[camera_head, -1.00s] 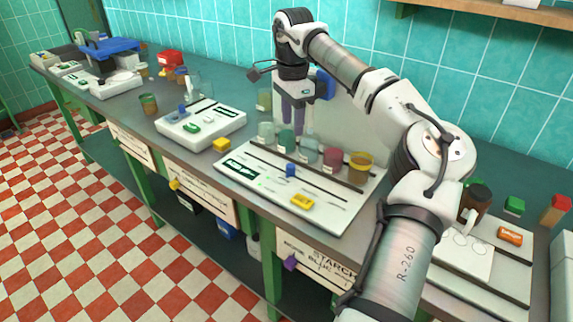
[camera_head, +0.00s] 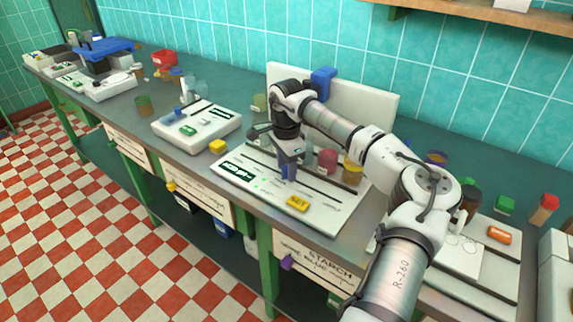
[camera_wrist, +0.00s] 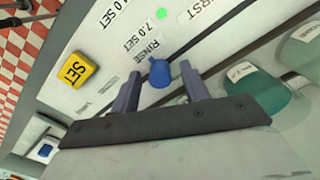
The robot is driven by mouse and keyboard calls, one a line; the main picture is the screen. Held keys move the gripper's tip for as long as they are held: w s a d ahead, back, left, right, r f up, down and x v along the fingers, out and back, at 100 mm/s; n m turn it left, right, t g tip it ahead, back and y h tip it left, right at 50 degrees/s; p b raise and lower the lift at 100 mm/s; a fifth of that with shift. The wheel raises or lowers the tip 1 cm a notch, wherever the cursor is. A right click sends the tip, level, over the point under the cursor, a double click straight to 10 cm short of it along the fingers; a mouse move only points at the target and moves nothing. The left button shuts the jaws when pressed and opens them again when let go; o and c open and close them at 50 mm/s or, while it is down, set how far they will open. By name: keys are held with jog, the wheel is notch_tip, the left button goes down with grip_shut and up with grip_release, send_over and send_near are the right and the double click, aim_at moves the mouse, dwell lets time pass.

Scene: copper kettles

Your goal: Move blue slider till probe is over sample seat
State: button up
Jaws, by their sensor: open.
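The blue slider (camera_wrist: 160,72) is a small rounded knob on the white panel (camera_head: 325,218). My gripper (camera_head: 288,177) is lowered over the panel, and its fingers largely cover the slider in the head view. In the wrist view my gripper (camera_wrist: 162,88) is open, with one finger on each side of the slider. I cannot tell whether either finger touches it. A blue block (camera_head: 322,82) sits at the top of the white upright board; I cannot tell whether it carries the probe. I cannot make out the sample seat.
A yellow SET button (camera_head: 298,203) lies on the panel in front of my gripper. Jars, including a red one (camera_head: 327,160) and a yellow one (camera_head: 352,170), stand close behind. A yellow block (camera_head: 217,146) is to the left. The panel's front right is clear.

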aim_at(338, 201)
jog(key=shift+c, duration=0.3)
grip_shut()
jog(key=s+d+b, duration=0.1)
jog(key=s+d, duration=0.2)
jog(key=d, duration=0.1)
jog(key=s+d+b, duration=0.1)
jog(key=s+d, duration=0.2)
jog(key=d, duration=0.1)
jog(key=s+d+b, duration=0.2)
jog(key=s+d, duration=0.1)
jog(key=d, duration=0.2)
jog(key=shift+s, duration=0.15)
jog(key=shift+o, duration=0.3)
grip_release()
jog(key=shift+s+d, duration=0.1)
jog(key=shift+d, duration=0.05)
